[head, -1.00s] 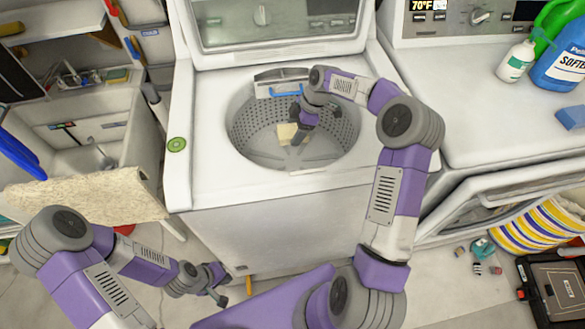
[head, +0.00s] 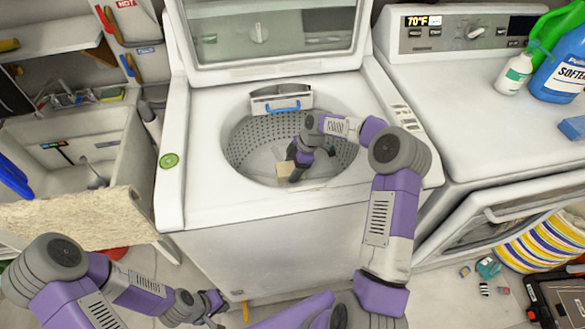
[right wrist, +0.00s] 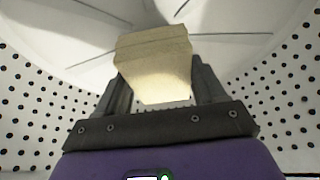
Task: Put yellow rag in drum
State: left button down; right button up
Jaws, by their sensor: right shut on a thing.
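The yellow rag (head: 285,171) is a pale yellow block-like piece inside the washer drum (head: 243,146). In the right wrist view the rag (right wrist: 155,62) sits between the two dark fingers of my right gripper (right wrist: 155,95). My right gripper (head: 294,170) is shut on it and reaches down into the drum, near its front. The white drum floor shows beyond the rag; I cannot tell whether the rag touches it. My left gripper (head: 216,308) hangs low in front of the washer at the left, away from the drum; its finger opening is unclear.
The washer's lid (head: 262,35) stands open behind the drum. A blue-handled dispenser (head: 282,103) sits at the drum's back rim. A dryer (head: 480,130) with bottles on top stands right. A sink (head: 75,150) with a beige towel (head: 85,220) is left.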

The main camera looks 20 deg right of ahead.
jog(key=shift+f+b, duration=0.3)
jog(key=shift+f, duration=0.2)
jog(key=shift+f, duration=0.1)
jog(key=o, duration=1.1)
jog(key=shift+r+p, duration=0.3)
jog(key=shift+r, duration=0.25)
jog(key=p+v, duration=0.3)
jog(key=v, duration=0.9)
jog(key=shift+r+p, duration=0.1)
jog(key=shift+p, duration=0.2)
